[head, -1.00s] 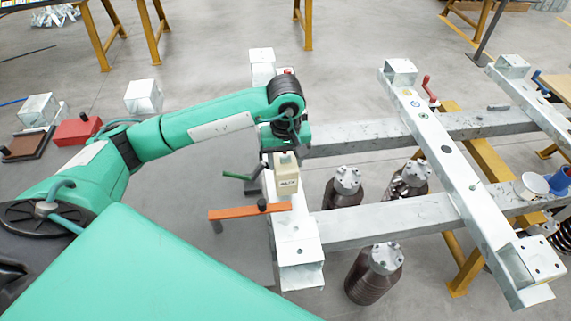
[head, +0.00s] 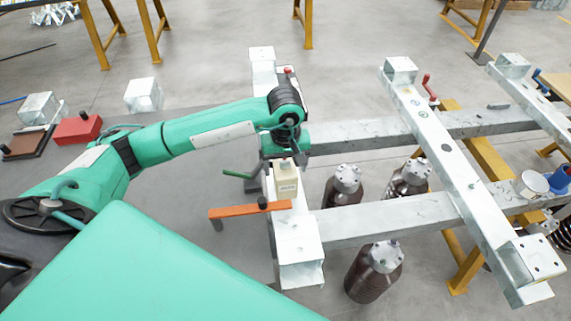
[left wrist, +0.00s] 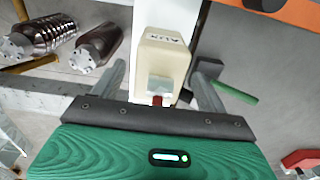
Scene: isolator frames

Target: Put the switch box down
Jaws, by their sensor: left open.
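The switch box (head: 286,184), a small cream box with a dark label, stands on the near part of the white cross beam (head: 295,234), just behind the orange bar. It also shows in the left wrist view (left wrist: 165,50), with a red part at its lower end. My left gripper (head: 283,166) is over the box from behind, partly hidden by its own wrist. In the left wrist view the two grey fingers (left wrist: 158,72) stand apart on either side of the box, with gaps visible. My right gripper is not in view.
Brown cylinders (head: 374,272) stand below the grey rails (head: 390,218). A second white beam (head: 455,170) lies to the right. A red box (head: 77,129) is at the left.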

